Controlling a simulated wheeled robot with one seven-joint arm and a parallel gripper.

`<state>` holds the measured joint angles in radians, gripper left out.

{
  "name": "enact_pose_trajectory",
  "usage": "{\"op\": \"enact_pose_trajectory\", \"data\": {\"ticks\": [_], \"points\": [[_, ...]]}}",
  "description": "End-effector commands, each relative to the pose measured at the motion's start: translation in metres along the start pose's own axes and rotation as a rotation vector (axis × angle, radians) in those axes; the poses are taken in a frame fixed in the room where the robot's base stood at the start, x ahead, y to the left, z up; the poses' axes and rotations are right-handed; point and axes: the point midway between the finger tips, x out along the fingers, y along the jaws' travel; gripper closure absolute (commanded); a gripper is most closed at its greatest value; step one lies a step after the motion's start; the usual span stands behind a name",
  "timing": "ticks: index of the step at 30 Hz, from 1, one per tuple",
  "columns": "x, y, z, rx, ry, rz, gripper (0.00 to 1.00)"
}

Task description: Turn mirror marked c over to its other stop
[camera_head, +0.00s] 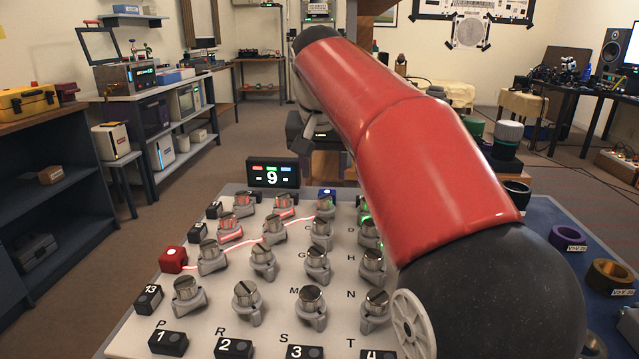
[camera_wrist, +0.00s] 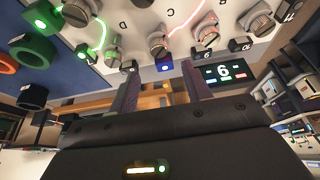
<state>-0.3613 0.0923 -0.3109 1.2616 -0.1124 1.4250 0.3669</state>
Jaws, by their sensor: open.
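Mirror C (camera_head: 325,208) is a silvery knob-like mount in the far row of the grey board, third from the left. It also shows in the wrist view (camera_wrist: 158,45), which is upside down, beside its letter. A red beam line runs up to it. My gripper (camera_wrist: 158,67) is open and empty. Its two dark fingers point at the board's far edge, with mirror C and a blue-lit block (camera_wrist: 163,66) lying between their lines of sight. I cannot tell the exact gap from the fingertips to the mirror.
Similar mirrors stand close around, such as mirror D (camera_wrist: 113,54) and mirror B (camera_wrist: 205,33). A display (camera_head: 272,173) stands at the board's back edge. Coloured rings (camera_head: 610,276) lie right on a blue mat.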

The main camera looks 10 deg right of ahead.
Motion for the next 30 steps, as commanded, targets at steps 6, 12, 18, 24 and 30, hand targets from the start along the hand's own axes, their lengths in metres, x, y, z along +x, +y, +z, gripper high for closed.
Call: {"op": "enact_pose_trajectory", "data": {"ticks": [6, 12, 18, 24, 30], "points": [[0.033, 0.000, 0.001, 0.000, -0.004, 0.002, 0.51], [0.061, 0.000, 0.001, 0.000, -0.003, 0.001, 0.51], [0.073, 0.000, 0.000, 0.000, -0.001, 0.000, 0.51], [0.074, 0.000, 0.000, 0.000, 0.000, 0.000, 0.51], [0.074, 0.000, 0.000, 0.000, 0.000, 0.000, 0.74]]}}
